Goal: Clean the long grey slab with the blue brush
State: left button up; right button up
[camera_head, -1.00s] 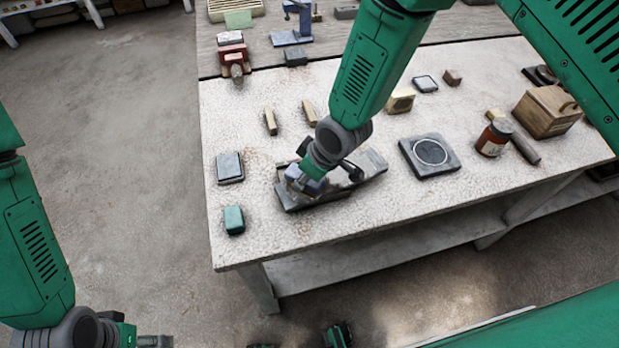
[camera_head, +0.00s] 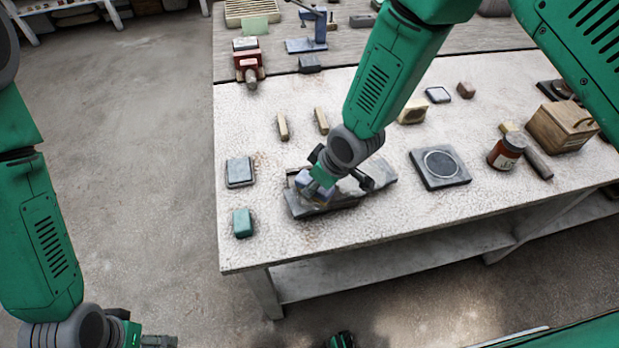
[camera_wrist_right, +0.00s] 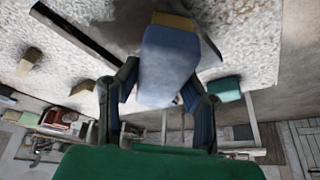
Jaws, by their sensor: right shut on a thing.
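The long grey slab (camera_head: 302,208) lies near the front edge of the pale worktable, and my right arm hides much of it. My right gripper (camera_head: 316,180) is over the slab's left part, shut on the blue brush (camera_head: 324,175). In the right wrist view the brush (camera_wrist_right: 168,68) sits between the two fingers (camera_wrist_right: 163,92), its tan end over the slab (camera_wrist_right: 120,18). I cannot tell whether it touches the surface. My left gripper (camera_head: 160,341) hangs off the table at the bottom left, side-on, so its opening cannot be judged.
A grey whetstone-like block (camera_head: 239,172) and a green block (camera_head: 242,222) lie left of the slab. Two tan sticks (camera_head: 282,126) lie behind it. A dark square plate with a ring (camera_head: 440,167), a brown jar (camera_head: 506,152) and a wooden box (camera_head: 562,127) stand to the right.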

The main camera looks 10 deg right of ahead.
jog(key=shift+s+d, duration=0.75)
jog(key=shift+f, duration=0.1)
jog(key=shift+w+a+b, duration=0.35)
jog(key=shift+w+a, duration=1.25)
jog(key=shift+s+d+r+p, duration=0.75)
jog(key=shift+d+r+p, duration=0.05)
jog(key=shift+p, duration=0.15)
jog(key=shift+f, duration=0.1)
jog(key=shift+f, duration=0.1)
